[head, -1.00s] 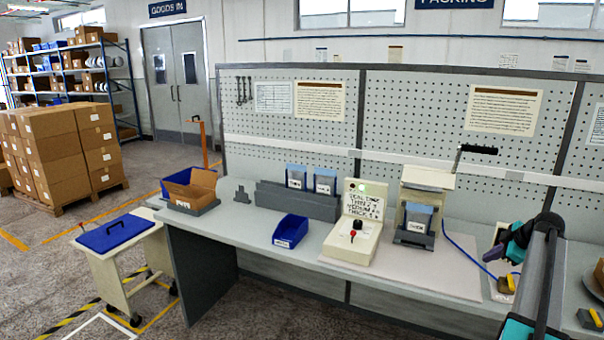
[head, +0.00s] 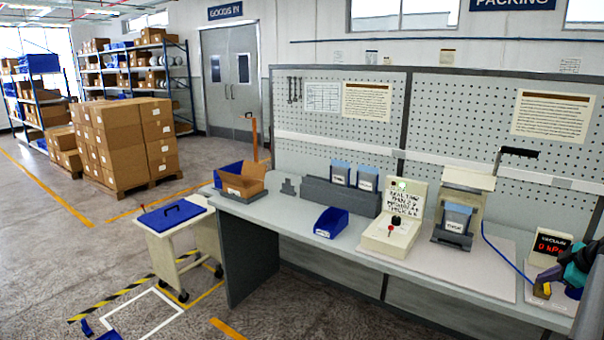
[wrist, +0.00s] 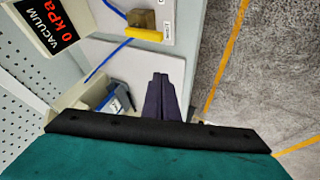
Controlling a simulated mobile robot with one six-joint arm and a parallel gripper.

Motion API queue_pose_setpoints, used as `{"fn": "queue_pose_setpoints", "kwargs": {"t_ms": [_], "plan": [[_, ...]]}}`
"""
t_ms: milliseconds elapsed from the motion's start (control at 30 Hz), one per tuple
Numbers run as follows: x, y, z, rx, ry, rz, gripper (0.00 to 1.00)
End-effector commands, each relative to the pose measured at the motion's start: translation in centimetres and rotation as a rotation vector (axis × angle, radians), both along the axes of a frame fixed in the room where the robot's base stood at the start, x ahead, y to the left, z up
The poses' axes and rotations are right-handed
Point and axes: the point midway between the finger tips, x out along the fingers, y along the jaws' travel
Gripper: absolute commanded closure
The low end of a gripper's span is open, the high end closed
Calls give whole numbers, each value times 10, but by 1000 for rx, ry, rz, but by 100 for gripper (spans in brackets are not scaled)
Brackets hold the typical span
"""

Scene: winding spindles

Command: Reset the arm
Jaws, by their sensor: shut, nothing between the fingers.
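My gripper (wrist: 160,78) shows in the wrist view as two dark purple fingers closed together with nothing between them. In the head view my gripper (head: 550,277) is at the right edge, over the right part of the bench, with its teal body partly cut off by the frame. It appears close to a small brass block with a yellow bar (wrist: 143,28); I cannot tell the height between them. A vacuum display (wrist: 50,22) reading 0 kPa stands beside that block.
The grey bench (head: 268,222) carries a blue bin (head: 331,223), a cream control box (head: 394,232) and a press-like stand with a lever (head: 465,200). A pegboard (head: 440,115) rises behind. A cart with a blue lid (head: 172,214) stands left. Open floor lies in front.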

Motion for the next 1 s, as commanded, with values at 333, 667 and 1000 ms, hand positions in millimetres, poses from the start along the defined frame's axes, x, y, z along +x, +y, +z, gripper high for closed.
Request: {"fn": "queue_pose_setpoints", "kwargs": {"t_ms": [333,667,1000], "plan": [[14,38,-41,62,45,-21,100],[30,112,-114,168,137,-66,100],[30,241,-225,303,320,-163,100]]}}
